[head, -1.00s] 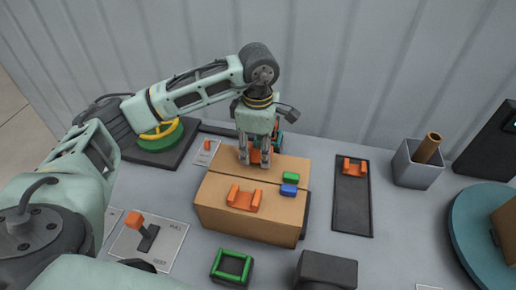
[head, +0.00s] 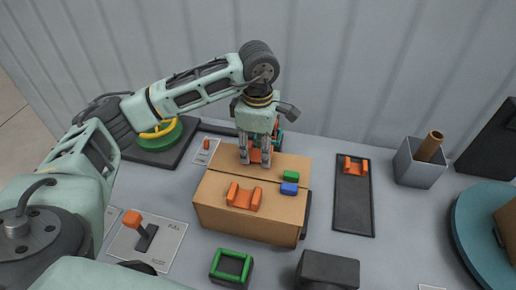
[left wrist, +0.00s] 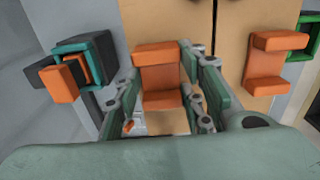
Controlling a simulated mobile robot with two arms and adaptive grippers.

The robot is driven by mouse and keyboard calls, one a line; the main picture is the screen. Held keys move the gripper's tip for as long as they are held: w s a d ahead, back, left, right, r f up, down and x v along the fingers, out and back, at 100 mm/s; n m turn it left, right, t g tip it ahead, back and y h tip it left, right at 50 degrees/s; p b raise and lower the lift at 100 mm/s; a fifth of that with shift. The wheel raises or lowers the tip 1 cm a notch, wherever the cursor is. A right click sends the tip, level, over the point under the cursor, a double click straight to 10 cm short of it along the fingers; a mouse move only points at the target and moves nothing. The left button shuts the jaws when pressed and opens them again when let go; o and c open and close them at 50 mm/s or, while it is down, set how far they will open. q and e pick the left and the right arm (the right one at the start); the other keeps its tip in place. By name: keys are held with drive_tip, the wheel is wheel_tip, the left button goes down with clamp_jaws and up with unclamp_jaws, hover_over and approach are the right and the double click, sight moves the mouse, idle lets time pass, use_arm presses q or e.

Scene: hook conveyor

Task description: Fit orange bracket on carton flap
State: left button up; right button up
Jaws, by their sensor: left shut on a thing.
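The brown carton (head: 222,207) stands on the grey table with its top flaps closed along a dark seam. My left gripper (head: 253,163) points down at the carton's far edge and is shut on an orange bracket (head: 255,156). In the left wrist view this bracket (left wrist: 160,72) sits between the two fingers, at the carton's edge. I cannot tell whether it is seated on the flap. A second orange bracket (head: 243,197) is at the carton's near edge, and it also shows in the left wrist view (left wrist: 275,65). My right gripper is not in view.
Green (head: 291,175) and blue (head: 289,188) blocks lie on the carton's right side. Another orange bracket (head: 356,166) lies on a dark mat (head: 352,210) to the right. A grey bin (head: 420,166) and teal turntable (head: 475,235) stand farther right. An orange-handled lever (head: 147,236) is left.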

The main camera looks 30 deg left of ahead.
sight(258, 155)
use_arm(q)
drive_tip(key=shift+f, duration=0.15)
idle(0.5)
drive_tip(key=o, duration=1.2)
drive_tip(key=shift+o, duration=0.2)
wheel_tip(258, 155, up, 12)
